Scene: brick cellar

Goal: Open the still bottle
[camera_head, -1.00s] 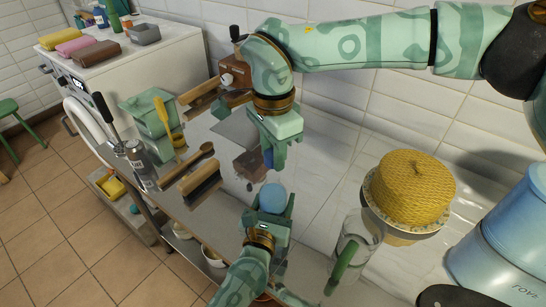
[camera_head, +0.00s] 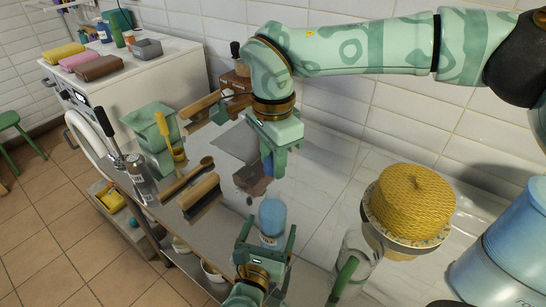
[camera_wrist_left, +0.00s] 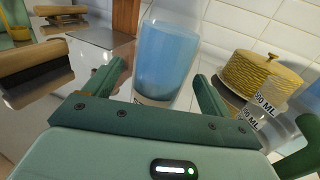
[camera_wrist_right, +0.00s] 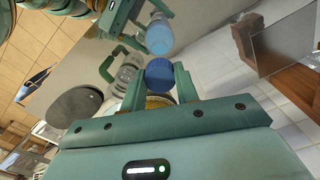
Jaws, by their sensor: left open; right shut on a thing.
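The bottle (camera_head: 272,216) is light blue and stands upright on the metal counter. It also shows in the left wrist view (camera_wrist_left: 165,60) and the right wrist view (camera_wrist_right: 159,36). My left gripper (camera_head: 267,226) is open, with its fingers pointing at the bottle's lower part from the near side. In the left wrist view the bottle stands just past and between the fingertips. My right gripper (camera_head: 272,160) is above and behind the bottle, shut on a dark blue cap (camera_wrist_right: 160,74). The cap is clear of the bottle. The bottle's mouth is hard to make out.
A glass mug (camera_head: 356,255) with a green handle and a yellow woven dome (camera_head: 412,195) are at the right. A brush (camera_head: 201,194), wooden spoon (camera_head: 186,181), can (camera_head: 141,178) and green container (camera_head: 152,128) are at the left. A brown block (camera_head: 252,180) lies behind the bottle.

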